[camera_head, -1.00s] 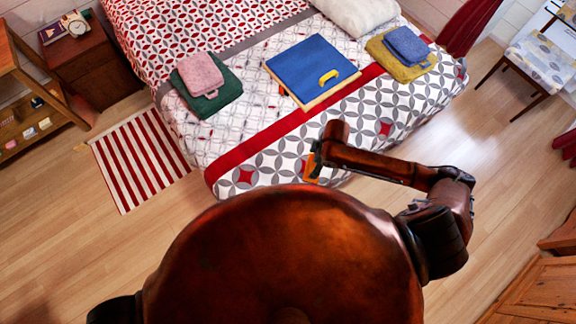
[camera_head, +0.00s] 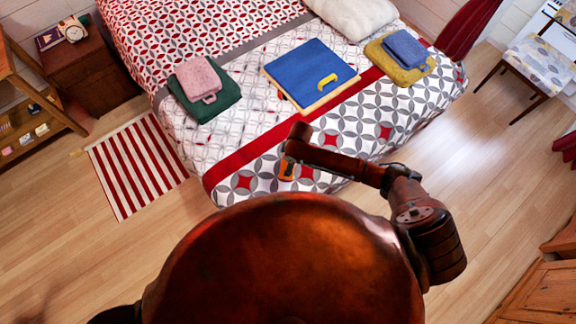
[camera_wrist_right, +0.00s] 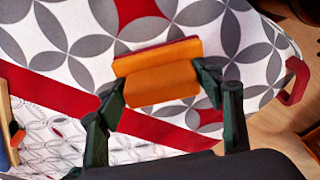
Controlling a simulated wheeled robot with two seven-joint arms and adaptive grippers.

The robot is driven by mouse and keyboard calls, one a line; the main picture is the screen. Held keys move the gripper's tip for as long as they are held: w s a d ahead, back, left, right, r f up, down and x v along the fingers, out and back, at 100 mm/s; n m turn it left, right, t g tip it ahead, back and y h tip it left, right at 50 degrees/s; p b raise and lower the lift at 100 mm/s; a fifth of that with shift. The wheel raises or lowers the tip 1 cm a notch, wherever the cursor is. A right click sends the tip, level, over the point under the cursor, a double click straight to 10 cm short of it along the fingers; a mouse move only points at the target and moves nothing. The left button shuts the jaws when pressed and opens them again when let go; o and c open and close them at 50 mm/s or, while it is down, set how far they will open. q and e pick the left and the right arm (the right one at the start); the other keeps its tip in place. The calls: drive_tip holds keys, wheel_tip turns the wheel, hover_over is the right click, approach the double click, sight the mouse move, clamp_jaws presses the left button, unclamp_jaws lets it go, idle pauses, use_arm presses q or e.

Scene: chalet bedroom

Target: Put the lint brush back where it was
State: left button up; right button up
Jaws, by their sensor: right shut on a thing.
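The lint brush, an orange block with a darker red edge (camera_wrist_right: 160,80), is between the two green-black fingers of my right gripper (camera_wrist_right: 162,88) in the right wrist view. My right gripper is shut on it. In the head view the brush shows as a small orange patch (camera_head: 287,171) below my right gripper (camera_head: 287,163), at the front of the bed (camera_head: 345,158). The fingers are mostly hidden there. From these views I cannot tell how high the brush is above the patterned cover. My left gripper is not in view.
A striped rug (camera_head: 135,165) lies left of the bed.

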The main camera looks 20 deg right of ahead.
drive_tip(key=shift+w+a+f, duration=0.2)
drive_tip(key=shift+w+f, duration=0.05)
drive_tip(key=shift+f, duration=0.05)
drive_tip(key=shift+f+b, duration=0.35)
drive_tip(key=shift+f, duration=1.2)
drive_tip(key=o, duration=1)
drive_tip(key=shift+f, duration=0.15)
drive_tip(key=r, duration=0.4)
drive_tip(key=d+r+p, duration=0.1)
drive_tip(key=r, duration=0.3)
drive_tip(key=r+p, duration=0.1)
drive_tip(key=r, duration=0.3)
drive_tip(key=shift+s+d+r, duration=0.1)
drive_tip(key=shift+s+d, duration=0.3)
drive_tip(key=shift+a, duration=0.1)
